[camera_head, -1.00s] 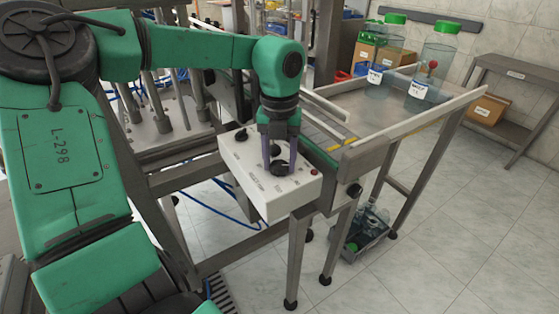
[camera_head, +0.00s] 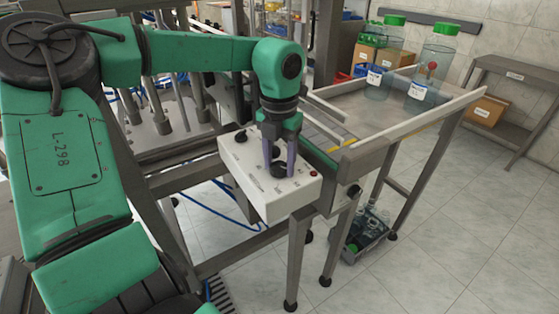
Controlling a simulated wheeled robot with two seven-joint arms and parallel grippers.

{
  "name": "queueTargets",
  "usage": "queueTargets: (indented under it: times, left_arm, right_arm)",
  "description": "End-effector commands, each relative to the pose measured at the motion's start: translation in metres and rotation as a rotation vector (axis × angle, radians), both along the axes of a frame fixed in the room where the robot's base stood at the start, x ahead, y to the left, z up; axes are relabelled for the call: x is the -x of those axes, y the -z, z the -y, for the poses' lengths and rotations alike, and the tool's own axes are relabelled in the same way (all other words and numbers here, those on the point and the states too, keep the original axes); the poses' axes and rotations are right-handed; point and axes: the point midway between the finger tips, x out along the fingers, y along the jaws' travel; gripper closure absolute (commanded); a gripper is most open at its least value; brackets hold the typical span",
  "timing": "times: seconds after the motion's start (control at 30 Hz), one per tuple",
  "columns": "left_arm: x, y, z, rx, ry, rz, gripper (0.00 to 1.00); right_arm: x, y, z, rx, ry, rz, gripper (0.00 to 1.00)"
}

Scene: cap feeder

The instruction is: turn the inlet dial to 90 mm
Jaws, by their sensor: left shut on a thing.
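The white control box (camera_head: 262,200) has several black dials on its sloped top. My left gripper (camera_head: 279,168) points down with its purple fingers on either side of the front dial (camera_head: 279,172), shut on it. The fingers partly cover this dial, and its pointer and the scale around it cannot be read. Another dial (camera_head: 241,136) sits at the box's back left corner, clear of the gripper. A further dial behind the fingers is mostly hidden. The printed labels are too small to tell which dial is the inlet one. My right gripper is not in view.
A red button (camera_head: 313,173) is close to the right of the gripped dial. A conveyor table (camera_head: 400,138) with large green-capped bottles (camera_head: 432,70) stands behind to the right. A crate of bottles (camera_head: 366,236) is on the floor.

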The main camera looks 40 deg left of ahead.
Motion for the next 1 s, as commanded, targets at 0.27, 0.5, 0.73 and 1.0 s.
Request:
queueTargets:
  times: [0.27,0.5,0.73,1.0]
  left_arm:
    - [-0.001,-0.002,0.000,-0.001,-0.002,0.005,0.17]
    - [-0.001,-0.002,0.000,-0.001,-0.002,0.003,0.17]
    - [-0.001,-0.038,0.000,-0.002,-0.004,0.008,0.17]
    - [-0.001,-0.118,0.000,-0.003,-0.004,0.008,0.17]
  right_arm:
    - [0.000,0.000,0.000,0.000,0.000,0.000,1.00]
    - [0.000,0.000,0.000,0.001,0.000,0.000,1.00]
    - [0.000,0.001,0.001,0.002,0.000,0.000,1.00]
    - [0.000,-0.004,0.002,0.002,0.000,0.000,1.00]
